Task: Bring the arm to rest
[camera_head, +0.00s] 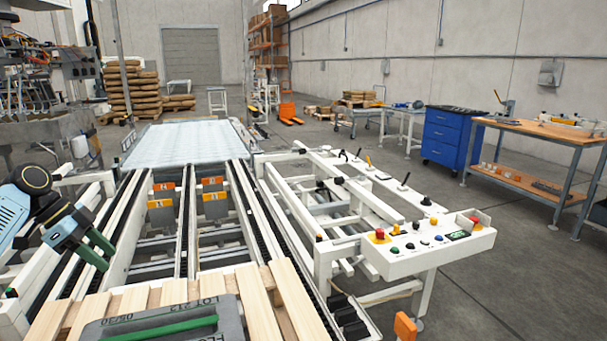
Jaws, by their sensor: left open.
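My left arm comes in from the left edge. Its gripper (98,252) has two green fingers, held apart with nothing between them. It hangs beside the left rail of the conveyor, above and left of the wooden pallet. My right gripper does not show. The wooden pallet (258,303) lies at the near end of the conveyor. A grey slab-like item (165,328) with a green bar and printed lettering lies on it, cut off by the bottom edge.
The white conveyor frame (180,215) runs away from me to a pale plate (190,143). A control panel (430,245) with buttons juts out at the right. A blue cabinet (452,138) and a workbench (545,130) stand farther right. Open floor lies between them and the conveyor.

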